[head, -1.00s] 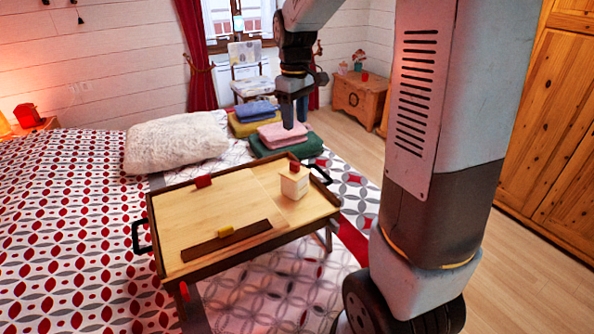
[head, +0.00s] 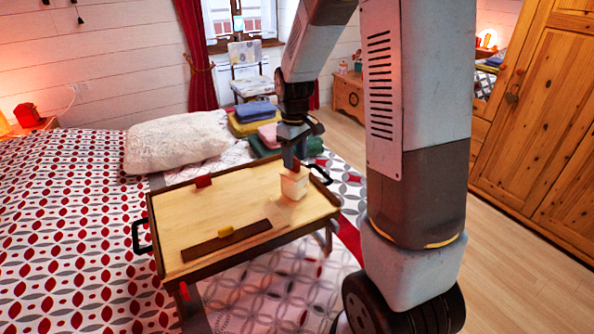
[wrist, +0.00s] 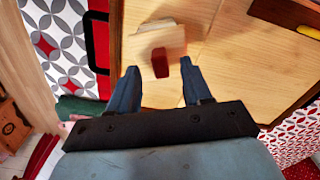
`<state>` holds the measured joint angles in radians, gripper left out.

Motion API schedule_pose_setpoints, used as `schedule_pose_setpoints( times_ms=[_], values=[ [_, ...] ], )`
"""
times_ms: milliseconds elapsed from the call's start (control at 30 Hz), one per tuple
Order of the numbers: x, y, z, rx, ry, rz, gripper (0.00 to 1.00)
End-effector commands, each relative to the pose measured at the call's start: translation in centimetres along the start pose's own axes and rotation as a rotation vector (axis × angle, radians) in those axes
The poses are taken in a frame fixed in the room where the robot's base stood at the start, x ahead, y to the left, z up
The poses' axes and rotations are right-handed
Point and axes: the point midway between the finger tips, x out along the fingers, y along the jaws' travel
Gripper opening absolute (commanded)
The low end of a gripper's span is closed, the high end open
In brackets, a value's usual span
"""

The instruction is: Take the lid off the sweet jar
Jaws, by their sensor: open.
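The sweet jar (head: 293,186) is a small cream square box, upright on the right part of the wooden bed tray (head: 205,214). Its pale wooden lid (wrist: 155,40) is on it, with a red knob (wrist: 160,64) on top. My gripper (wrist: 160,82) is open above the lid. In the wrist view the knob lies between the two fingers, near the tips. I cannot tell whether the tips are level with the knob. In the head view my gripper (head: 292,160) largely hides the knob and the lid's top.
A dark strip with a yellow piece (head: 227,232) lies at the tray's front. A red piece (head: 204,181) is at its back edge. Black handles stick out at the tray's sides. Folded towels (head: 256,112) and a white pillow (head: 175,144) lie behind. The tray's middle is bare.

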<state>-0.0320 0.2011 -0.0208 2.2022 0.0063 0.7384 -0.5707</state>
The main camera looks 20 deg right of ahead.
Motion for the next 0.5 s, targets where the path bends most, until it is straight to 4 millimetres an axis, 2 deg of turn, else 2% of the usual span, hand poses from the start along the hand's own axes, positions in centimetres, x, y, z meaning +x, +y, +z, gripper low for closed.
schedule_pose_setpoints(
  times_ms=[133,367,500],
  values=[
    [1.24,-0.02,0.04,0.000,-0.001,-0.001,0.49],
    [1.38,0.00,0.04,0.000,0.000,0.000,0.49],
    [1.36,0.02,0.04,0.000,0.000,0.000,0.38]
  ],
)
